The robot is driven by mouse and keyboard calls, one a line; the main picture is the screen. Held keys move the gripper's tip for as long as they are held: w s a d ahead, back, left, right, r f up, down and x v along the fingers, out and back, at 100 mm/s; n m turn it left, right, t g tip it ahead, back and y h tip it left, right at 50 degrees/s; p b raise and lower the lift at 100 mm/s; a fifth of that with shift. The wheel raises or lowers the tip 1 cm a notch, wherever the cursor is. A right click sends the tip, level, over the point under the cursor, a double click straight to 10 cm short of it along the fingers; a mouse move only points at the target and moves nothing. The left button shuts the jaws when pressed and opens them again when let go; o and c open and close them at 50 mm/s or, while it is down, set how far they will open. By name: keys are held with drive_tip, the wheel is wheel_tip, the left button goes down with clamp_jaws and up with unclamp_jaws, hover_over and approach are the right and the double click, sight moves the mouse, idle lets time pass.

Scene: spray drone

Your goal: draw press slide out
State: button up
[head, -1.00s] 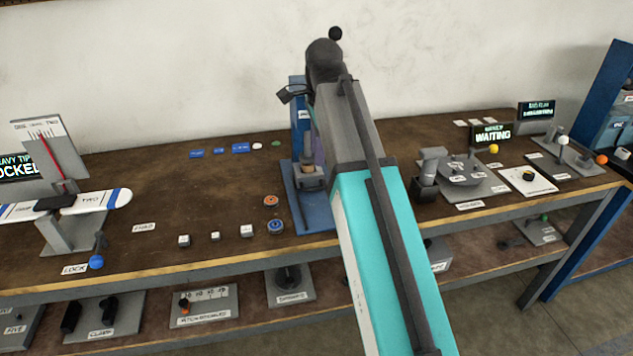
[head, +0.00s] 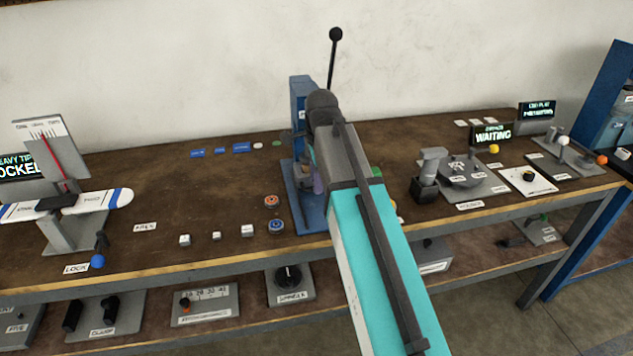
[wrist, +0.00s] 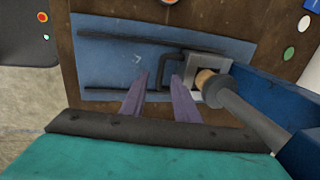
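The blue press (head: 300,100) stands near the middle of the bench, with a dark lever (head: 333,62) ending in a ball rising behind my arm. In the wrist view its blue base plate (wrist: 105,65) carries two dark rails. A grey slide block (wrist: 217,66) with a dark U-shaped handle (wrist: 165,54) lies between them. The press ram (wrist: 245,110) with a tan piece (wrist: 205,80) is over the block. My gripper (wrist: 160,77) is open, its purple fingers apart, with tips close to the handle. I cannot tell whether they touch it. My arm hides much of the press in the head view.
A grey device (head: 430,175) and a round fixture (head: 465,172) stand right of my arm. Small white blocks (head: 247,231) and round blue-and-orange pieces (head: 275,226) lie left of the press. A balance stand (head: 65,225) is at the far left.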

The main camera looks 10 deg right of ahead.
drive_tip(key=shift+w+f, duration=0.1)
drive_tip(key=shift+f, duration=0.5)
clamp_jaws()
